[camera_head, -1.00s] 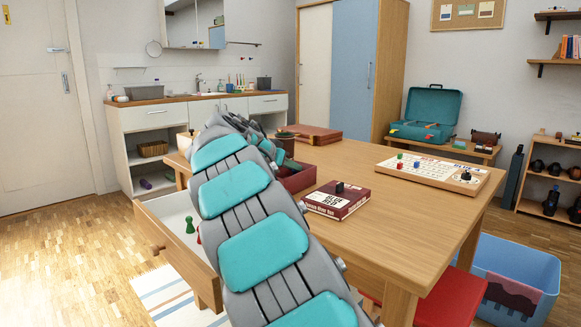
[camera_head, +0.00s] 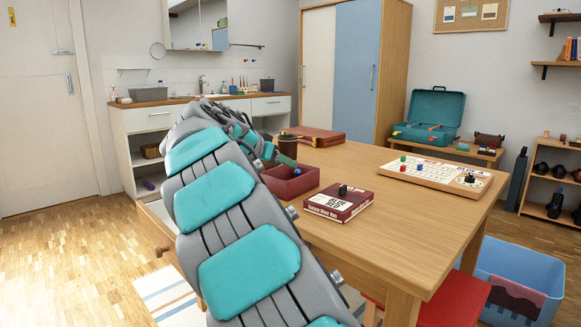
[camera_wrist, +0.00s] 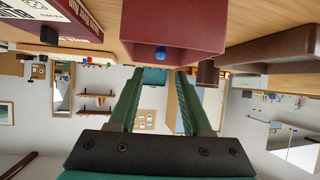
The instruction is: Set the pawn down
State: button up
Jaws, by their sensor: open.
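A blue pawn (camera_head: 297,171) shows inside the open dark red box (camera_head: 291,188) on the table. In the upside-down wrist view, its round blue head (camera_wrist: 160,52) shows at the rim of the red box (camera_wrist: 172,28); its lower part is hidden. My gripper (camera_wrist: 158,75) is open, its two green fingers apart with nothing held between them. It faces the box with the pawn head in line with the gap, apart from the fingertips. In the head view, a green finger (camera_head: 284,159) shows at the box's back edge; my arm hides most of the gripper.
A black pawn (camera_head: 342,190) stands on a dark red book box (camera_head: 338,203). A dark pot (camera_head: 288,145) and a brown case (camera_head: 313,137) stand behind the red box. A game board (camera_head: 435,173) with pieces lies at right. My arm covers most of the open drawer (camera_head: 155,222).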

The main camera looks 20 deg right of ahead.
jog(key=v, duration=0.6)
